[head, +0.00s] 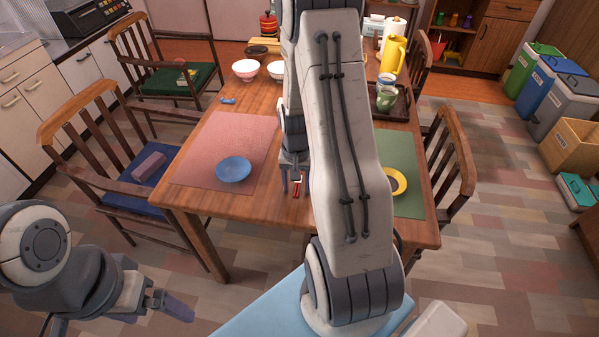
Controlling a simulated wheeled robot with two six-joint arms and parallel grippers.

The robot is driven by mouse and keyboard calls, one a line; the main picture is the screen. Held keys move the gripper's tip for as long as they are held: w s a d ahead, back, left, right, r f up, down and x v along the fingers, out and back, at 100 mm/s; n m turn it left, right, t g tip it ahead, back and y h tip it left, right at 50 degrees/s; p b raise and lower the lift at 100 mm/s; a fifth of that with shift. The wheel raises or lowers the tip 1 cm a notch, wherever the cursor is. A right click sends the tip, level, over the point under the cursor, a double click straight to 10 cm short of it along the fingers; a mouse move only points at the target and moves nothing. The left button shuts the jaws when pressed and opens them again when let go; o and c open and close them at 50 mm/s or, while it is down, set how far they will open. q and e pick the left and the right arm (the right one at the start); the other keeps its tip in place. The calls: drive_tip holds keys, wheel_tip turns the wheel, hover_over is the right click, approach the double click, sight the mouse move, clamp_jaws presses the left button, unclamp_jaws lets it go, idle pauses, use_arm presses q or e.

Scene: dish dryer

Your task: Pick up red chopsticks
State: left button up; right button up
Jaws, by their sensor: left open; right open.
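The red chopsticks (296,189) lie on the wooden table (200,200), just right of the pink placemat (208,140). Only a short part of them shows; the rest is hidden by my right gripper and arm. My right gripper (296,178) points down over the chopsticks, its open fingers to either side of the visible part. I cannot tell whether it touches them. My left gripper (172,304) is open and empty, low at the lower left, away from the table.
A blue plate (234,169) lies on the pink placemat. Bowls (246,69), a tray (401,107) with cups and a yellow pitcher (392,55) stand farther back. A yellow ring-shaped item (397,182) is on the green placemat (411,205). Chairs (95,150) flank the table.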

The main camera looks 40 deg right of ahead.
drive_tip(key=shift+f, duration=0.1)
drive_tip(key=shift+c, duration=0.2)
clamp_jaws()
